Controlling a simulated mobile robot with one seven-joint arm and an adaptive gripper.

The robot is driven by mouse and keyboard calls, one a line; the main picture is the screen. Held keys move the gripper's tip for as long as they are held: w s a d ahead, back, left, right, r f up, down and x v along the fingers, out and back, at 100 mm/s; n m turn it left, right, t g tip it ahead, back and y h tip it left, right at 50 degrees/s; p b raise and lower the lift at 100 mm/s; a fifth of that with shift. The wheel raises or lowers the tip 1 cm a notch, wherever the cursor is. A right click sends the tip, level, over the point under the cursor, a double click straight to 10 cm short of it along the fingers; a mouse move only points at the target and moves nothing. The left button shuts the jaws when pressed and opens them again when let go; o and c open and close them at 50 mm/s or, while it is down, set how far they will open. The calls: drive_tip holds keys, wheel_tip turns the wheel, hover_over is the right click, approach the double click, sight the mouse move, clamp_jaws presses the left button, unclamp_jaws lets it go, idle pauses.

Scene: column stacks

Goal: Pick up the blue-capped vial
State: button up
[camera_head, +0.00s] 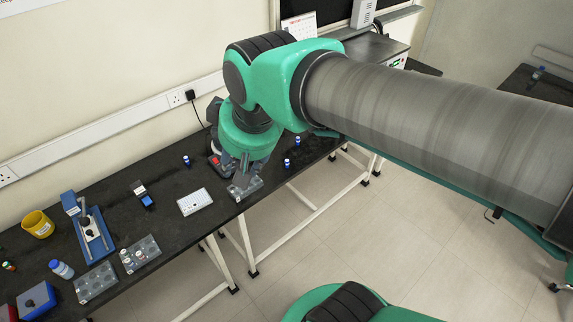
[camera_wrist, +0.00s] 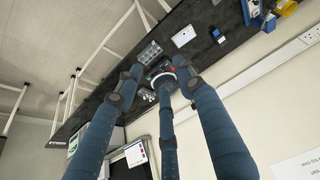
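Small blue-capped vials stand on the black bench: one (camera_head: 187,160) left of my gripper, and two to its right, a nearer one (camera_head: 287,164) and a farther one (camera_head: 297,141). I cannot tell which one the task means. My gripper (camera_head: 242,175) points down over the bench beside a grey rack (camera_head: 250,190). In the wrist view its fingers (camera_wrist: 160,76) are spread apart, with no vial visibly held. The arm hides part of the bench behind the gripper, and I cannot clearly make out the vials in the wrist view.
A red-fronted device (camera_head: 214,162) stands close behind my gripper. A white tray (camera_head: 195,201), a small dark device (camera_head: 142,193), a blue stand (camera_head: 92,235), a yellow cup (camera_head: 38,224) and clear racks (camera_head: 140,254) lie to the left. The bench's front edge is close.

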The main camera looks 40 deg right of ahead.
drive_tip(key=w+d+f+g, duration=0.25)
drive_tip(key=w+d, duration=0.55)
drive_tip(key=w, duration=0.5)
drive_tip(key=g, duration=0.3)
hover_over(287, 160)
wheel_tip(287, 160, down, 32)
drive_tip(key=shift+s+a+t+b, duration=0.15)
drive_tip(key=shift+t+b, duration=0.1)
drive_tip(key=shift+b, duration=0.15)
drive_tip(key=shift+f, duration=0.15)
drive_tip(key=shift+f+b, duration=0.65)
drive_tip(key=shift+f, duration=3.5)
drive_tip(key=shift+f, duration=0.1)
drive_tip(key=shift+f+b, duration=0.65)
drive_tip(key=shift+f, duration=1.85)
